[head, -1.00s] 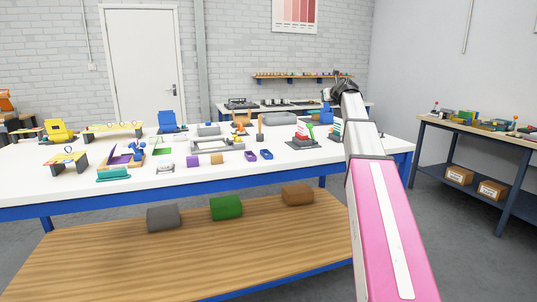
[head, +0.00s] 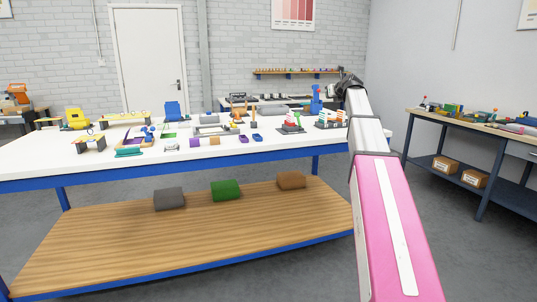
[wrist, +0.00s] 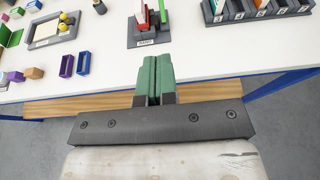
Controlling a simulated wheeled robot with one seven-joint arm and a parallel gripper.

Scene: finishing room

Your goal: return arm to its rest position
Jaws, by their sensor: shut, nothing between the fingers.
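My arm is pink and grey and reaches forward on the right side of the head view. Its end, with my gripper (head: 350,82), shows small and dark, and the fingers are hard to make out there. In the wrist view my gripper (wrist: 153,80) has two green fingers pressed together with nothing between them. The fingertips show over the front edge of the white worktable (wrist: 210,75), apart from the objects on it. In the head view the white worktable (head: 40,155) stands ahead and to the left of the arm.
A stand with red and green pieces (wrist: 150,30) and a slotted grey rack (wrist: 250,12) are on the table. A side bench (head: 470,130) is at right; grey floor is open between.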

